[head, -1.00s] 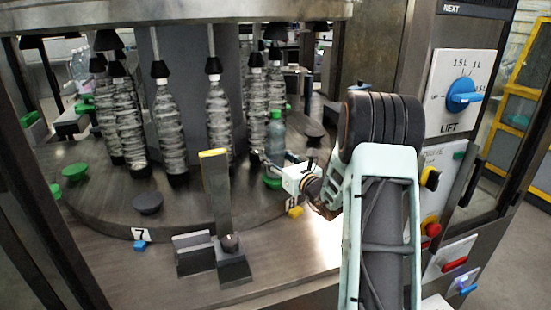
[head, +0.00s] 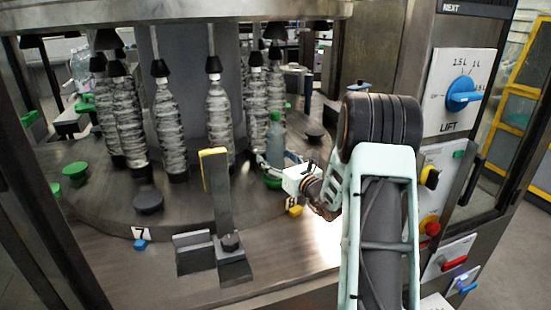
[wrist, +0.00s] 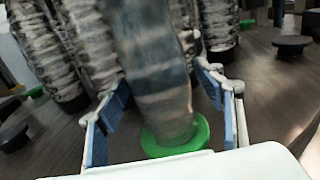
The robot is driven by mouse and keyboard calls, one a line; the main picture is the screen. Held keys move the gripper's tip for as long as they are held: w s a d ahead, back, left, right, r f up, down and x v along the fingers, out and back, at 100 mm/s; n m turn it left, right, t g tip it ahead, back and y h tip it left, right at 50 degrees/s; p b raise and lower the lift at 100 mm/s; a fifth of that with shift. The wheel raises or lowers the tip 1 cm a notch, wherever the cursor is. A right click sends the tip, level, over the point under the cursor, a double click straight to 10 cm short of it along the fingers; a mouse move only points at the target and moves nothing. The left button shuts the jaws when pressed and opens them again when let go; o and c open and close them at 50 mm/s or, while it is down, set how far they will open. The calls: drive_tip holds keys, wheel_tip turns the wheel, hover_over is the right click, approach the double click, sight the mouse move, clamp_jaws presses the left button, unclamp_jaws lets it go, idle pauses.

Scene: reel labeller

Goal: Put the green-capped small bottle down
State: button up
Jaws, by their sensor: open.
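The small bottle (head: 275,143), greyish and see-through with a green cap (head: 275,116), stands on a green round pad (head: 272,182) on the round turntable. In the wrist view the bottle (wrist: 155,75) has its base on the green pad (wrist: 178,142); its cap is out of that picture. My gripper (head: 277,160) is open at the bottle's lower part. In the wrist view the blue-padded fingers of my gripper (wrist: 155,115) are spread on either side of the bottle, with gaps showing near its base.
Several tall ribbed bottles (head: 219,115) hang or stand under black heads just behind. Empty green (head: 76,171) and dark pads (head: 149,202) lie on the turntable (head: 110,205). A yellow-topped upright lever (head: 217,185) stands in front. A control panel (head: 462,95) is at the right.

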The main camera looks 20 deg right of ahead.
drive_tip(key=s+d+b, duration=0.2)
drive_tip(key=s, duration=0.9)
drive_tip(key=shift+s+d, duration=0.15)
drive_tip(key=shift+s, duration=0.25)
drive_tip(key=shift+b, duration=0.3)
